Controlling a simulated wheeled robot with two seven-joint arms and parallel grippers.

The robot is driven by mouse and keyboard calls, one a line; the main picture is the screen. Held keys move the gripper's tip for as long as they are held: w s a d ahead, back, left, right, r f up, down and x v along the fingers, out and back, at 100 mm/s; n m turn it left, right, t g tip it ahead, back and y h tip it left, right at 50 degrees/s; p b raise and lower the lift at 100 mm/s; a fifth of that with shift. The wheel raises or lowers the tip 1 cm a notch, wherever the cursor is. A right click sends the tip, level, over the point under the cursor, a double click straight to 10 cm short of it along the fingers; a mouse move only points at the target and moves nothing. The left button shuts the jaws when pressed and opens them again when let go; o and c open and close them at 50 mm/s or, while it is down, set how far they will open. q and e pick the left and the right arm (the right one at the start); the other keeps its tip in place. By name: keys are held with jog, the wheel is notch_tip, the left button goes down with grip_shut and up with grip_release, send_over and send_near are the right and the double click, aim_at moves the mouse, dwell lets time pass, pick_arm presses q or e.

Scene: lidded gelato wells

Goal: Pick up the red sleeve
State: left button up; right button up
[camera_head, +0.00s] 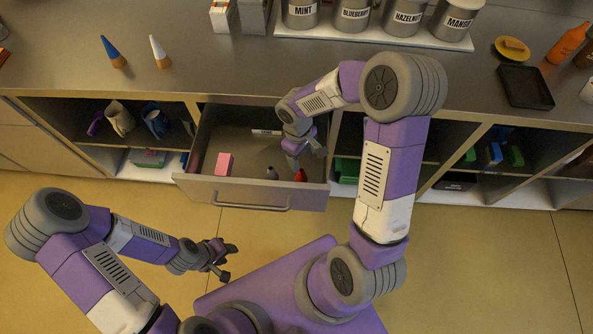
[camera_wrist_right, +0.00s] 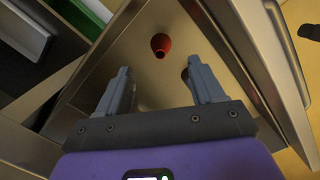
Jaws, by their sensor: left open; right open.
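The red sleeve (camera_head: 300,175) lies in the open drawer (camera_head: 250,194), near its front right corner. In the right wrist view the red sleeve (camera_wrist_right: 161,45) is a small red cone with a dark opening, ahead of my fingers and apart from them. My right gripper (camera_head: 305,158) reaches down into the drawer, open and empty, just behind the sleeve; its two fingers (camera_wrist_right: 160,85) show spread in the wrist view. My left gripper (camera_head: 227,261) is open and empty, out over the floor in front of the drawer.
A dark sleeve (camera_head: 271,172) lies left of the red one, and a pink block (camera_head: 224,163) at the drawer's left. Labelled tubs stand at the back. Drawer walls surround my right gripper.

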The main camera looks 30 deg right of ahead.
aim_at(302, 171)
jog(key=f+b, duration=0.1)
jog(key=w+f+b, duration=0.1)
jog(key=f, duration=0.1)
jog(key=shift+f, duration=0.15)
jog(key=f+b, duration=0.1)
jog(key=f, duration=0.1)
jog(key=f+b, duration=0.1)
jog(key=f, duration=0.1)
jog(key=f+b, duration=0.1)
jog(key=f, duration=0.2)
jog(key=shift+s+d+f, duration=0.1)
jog(key=shift+s, duration=0.3)
pick_arm(q)
jog(key=f, duration=0.3)
jog(key=w+f, duration=0.1)
jog(key=f, duration=0.1)
jog(key=shift+f, duration=0.4)
pick_arm(e)
jog(key=c, duration=0.9)
